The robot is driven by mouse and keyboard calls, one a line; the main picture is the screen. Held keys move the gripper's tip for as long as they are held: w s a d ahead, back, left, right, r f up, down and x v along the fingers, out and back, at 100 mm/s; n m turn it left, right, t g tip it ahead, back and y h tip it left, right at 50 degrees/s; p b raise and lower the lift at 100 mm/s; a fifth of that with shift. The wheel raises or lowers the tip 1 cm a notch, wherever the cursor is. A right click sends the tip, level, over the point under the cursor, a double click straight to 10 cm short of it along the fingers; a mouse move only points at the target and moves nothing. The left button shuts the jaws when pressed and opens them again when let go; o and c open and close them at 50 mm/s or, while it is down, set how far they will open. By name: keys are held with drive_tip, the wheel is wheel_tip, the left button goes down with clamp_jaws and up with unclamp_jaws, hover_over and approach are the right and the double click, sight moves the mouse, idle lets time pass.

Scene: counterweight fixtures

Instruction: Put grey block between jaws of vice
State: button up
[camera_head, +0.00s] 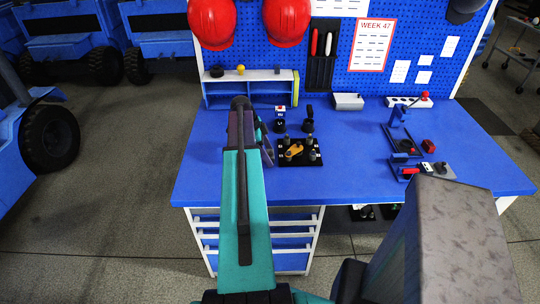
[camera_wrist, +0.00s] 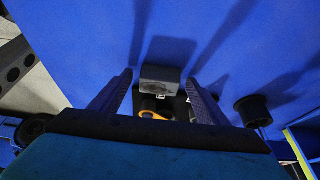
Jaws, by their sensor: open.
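A grey block (camera_wrist: 162,79) shows in the wrist view between and a little beyond the two dark fingers of my gripper (camera_wrist: 160,86), with clear gaps to both. In the head view, my gripper (camera_head: 248,130) is above the left part of the blue bench. It is open and holds nothing. I cannot make out the grey block in the head view; my arm probably hides it. A blue fixture with dark bars (camera_head: 403,157), which looks like the vice, stands on the right part of the bench. Its jaws are too small to judge.
A black plate (camera_head: 287,162) with several posts and an orange lever (camera_head: 295,151) sits right of my gripper. Small black items stand behind it. A white-and-blue shelf (camera_head: 238,95) is at the back left. The blue bench (camera_head: 350,170) is clear between plate and blue fixture.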

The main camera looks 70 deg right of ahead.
sight(272, 153)
idle(0.5)
drive_tip(key=c, duration=1.3)
drive_tip(key=shift+r, duration=0.1)
drive_tip(key=shift+r+b, duration=0.95)
drive_tip(key=shift+r, duration=0.7)
drive_tip(key=w+a+b, duration=0.1)
drive_tip(key=a, duration=0.3)
drive_tip(key=w+a+r+b, duration=0.1)
drive_tip(key=w+a, duration=0.1)
drive_tip(key=a, duration=0.3)
drive_tip(key=w+a+b, duration=0.1)
drive_tip(key=a, duration=0.4)
drive_tip(key=shift+w+a+r+b, duration=0.1)
drive_tip(key=shift+w+r+b, duration=0.05)
drive_tip(key=shift+w+b, duration=0.15)
drive_tip(key=shift+w+a+r, duration=0.1)
drive_tip(key=shift+w+a, duration=0.1)
drive_tip(key=shift+a, duration=0.35)
